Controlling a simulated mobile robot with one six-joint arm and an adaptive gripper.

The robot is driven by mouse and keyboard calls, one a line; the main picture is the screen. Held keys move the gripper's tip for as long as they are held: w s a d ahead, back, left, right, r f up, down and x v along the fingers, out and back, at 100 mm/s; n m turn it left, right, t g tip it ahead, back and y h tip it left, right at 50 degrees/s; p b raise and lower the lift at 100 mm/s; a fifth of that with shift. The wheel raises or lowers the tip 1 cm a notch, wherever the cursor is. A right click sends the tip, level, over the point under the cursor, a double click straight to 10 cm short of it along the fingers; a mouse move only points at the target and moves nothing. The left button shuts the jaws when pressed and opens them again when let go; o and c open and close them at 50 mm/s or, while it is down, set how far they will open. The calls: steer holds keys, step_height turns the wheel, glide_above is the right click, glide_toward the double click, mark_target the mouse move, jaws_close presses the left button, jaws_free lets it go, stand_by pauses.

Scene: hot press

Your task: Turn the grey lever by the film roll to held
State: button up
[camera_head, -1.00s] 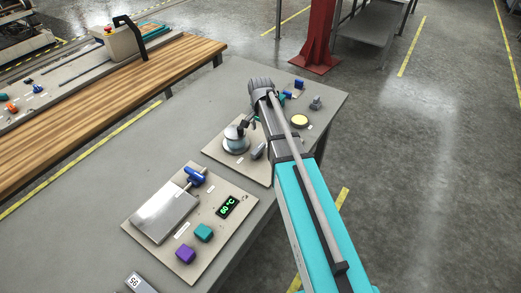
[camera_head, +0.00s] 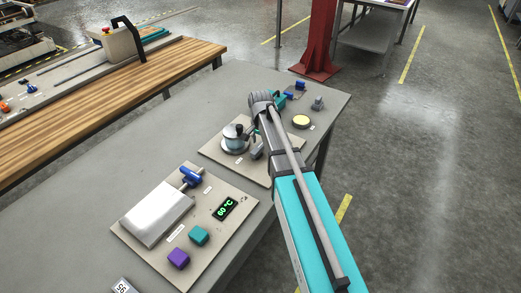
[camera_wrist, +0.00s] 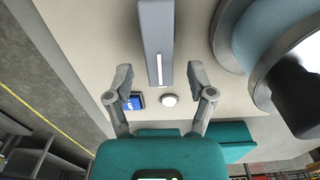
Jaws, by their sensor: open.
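The grey lever (camera_wrist: 155,35) shows in the wrist view as a long bar with a white line on it, pointing down the picture. Its lower end is between the fingertips of my gripper (camera_wrist: 160,77), which is open with a gap on both sides of the bar; I cannot tell the height gap. The film roll (camera_wrist: 238,30), pale blue with metal flanges and a dark knob, is to the right. In the head view the roll (camera_head: 235,145) and the lever (camera_head: 257,152) are beside my arm, which partly hides this area. My fingertips are not clear there.
A press panel with a silver plate (camera_head: 157,213), a green display (camera_head: 227,208), and teal (camera_head: 199,235) and purple (camera_head: 178,258) blocks lies nearer. A yellow button (camera_head: 301,121) and a grey knob (camera_head: 317,103) are beyond my arm. The grey table (camera_head: 180,133) is bare left of the panels.

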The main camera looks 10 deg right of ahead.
steer(key=shift+f+b, duration=0.55)
steer(key=shift+f, duration=0.25)
jaws_close()
